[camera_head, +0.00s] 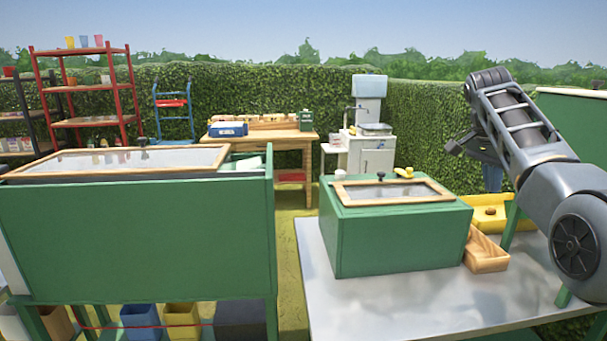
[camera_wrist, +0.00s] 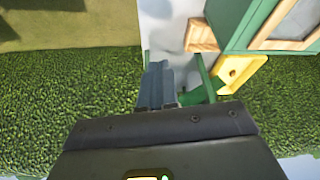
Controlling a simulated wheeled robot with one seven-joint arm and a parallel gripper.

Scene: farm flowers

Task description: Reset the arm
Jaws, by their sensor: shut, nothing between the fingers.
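My arm rises at the right of the head view, bends over at its top and hangs down behind that bend.
A green box (camera_head: 398,240) with a framed lid stands on the grey table (camera_head: 400,303). A wooden tray (camera_head: 486,258) and a yellow tray (camera_head: 488,219) lie right of it. A large green planter (camera_head: 135,245) fills the left. Grass shows between them.

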